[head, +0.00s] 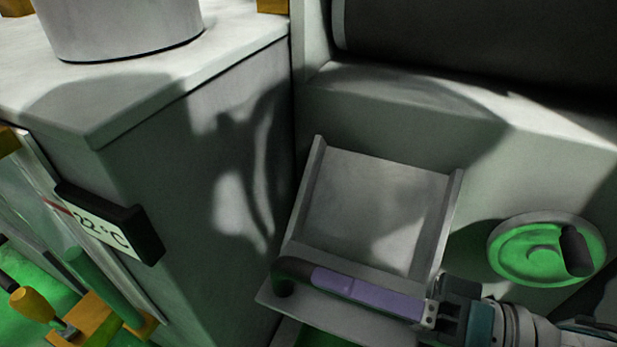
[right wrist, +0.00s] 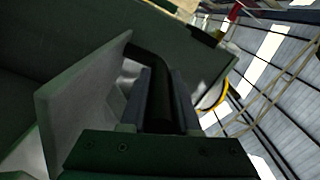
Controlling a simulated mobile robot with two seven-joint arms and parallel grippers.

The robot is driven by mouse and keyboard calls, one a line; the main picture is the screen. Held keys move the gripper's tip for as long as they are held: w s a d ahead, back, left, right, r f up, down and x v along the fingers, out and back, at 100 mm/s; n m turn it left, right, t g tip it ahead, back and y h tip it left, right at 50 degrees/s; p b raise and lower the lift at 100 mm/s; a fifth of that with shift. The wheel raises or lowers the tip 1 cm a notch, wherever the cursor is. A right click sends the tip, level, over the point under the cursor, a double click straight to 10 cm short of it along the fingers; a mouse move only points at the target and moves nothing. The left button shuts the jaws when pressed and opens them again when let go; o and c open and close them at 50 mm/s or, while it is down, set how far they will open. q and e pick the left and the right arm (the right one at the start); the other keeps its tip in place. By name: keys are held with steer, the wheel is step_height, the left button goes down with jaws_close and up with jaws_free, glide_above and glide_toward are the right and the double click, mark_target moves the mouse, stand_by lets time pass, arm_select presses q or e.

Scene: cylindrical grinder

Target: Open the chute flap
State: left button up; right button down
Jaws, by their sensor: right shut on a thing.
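The grey chute (head: 370,210) with raised side walls slopes down the front of the machine in the head view. A pale flat plate, seemingly the chute flap (head: 268,298), shows at its lower end; a pale plate also stands at the left in the right wrist view (right wrist: 85,100). A black bent handle (head: 290,272) sits over this plate. My right gripper (head: 335,284) comes in from the lower right and is shut on the handle, whose bar shows between the fingers in the right wrist view (right wrist: 160,90). The gripper hides much of the plate, and its exact angle is unclear. My left gripper is out of view.
A green-faced handwheel (head: 530,255) with a dark knob is right of the chute, near my right arm. A grey cabinet (head: 200,160) stands close on the left, with a 22 °C display (head: 105,222). Orange-handled items (head: 35,305) are at the lower left.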

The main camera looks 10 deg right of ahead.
steer(key=shift+r, duration=0.1)
steer(key=c, duration=0.7)
jaws_free()
steer(key=shift+o, duration=0.2)
steer(key=v, duration=1)
steer(key=shift+p, duration=0.45)
